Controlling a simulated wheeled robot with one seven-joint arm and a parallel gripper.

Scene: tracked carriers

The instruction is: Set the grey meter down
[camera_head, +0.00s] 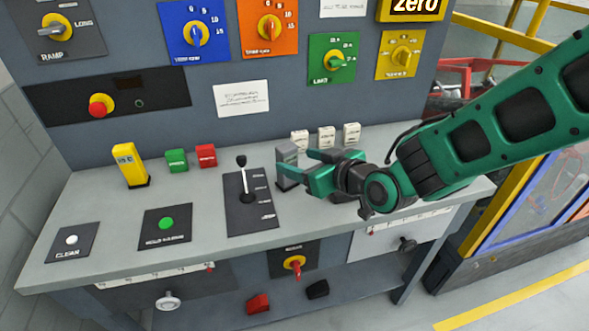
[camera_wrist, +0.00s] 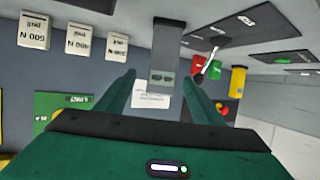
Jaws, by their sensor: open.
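The grey meter (camera_head: 287,155) stands upright on the grey bench top, just right of the black lever plate. In the wrist view the grey meter (camera_wrist: 166,52) shows between and beyond the fingertips, with a gap on each side. My gripper (camera_head: 300,165) is open at the meter's right side, low over the bench. In the wrist view my gripper (camera_wrist: 161,82) has both green fingers spread apart. The near finger hides part of the meter in the head view.
Several white blocks (camera_head: 326,137) stand behind my gripper. The lever (camera_head: 242,178) rises left of the meter. Red (camera_head: 206,156) and green (camera_head: 176,160) blocks and a yellow meter (camera_head: 129,165) stand farther left. The bench front (camera_head: 310,222) is bare near the arm.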

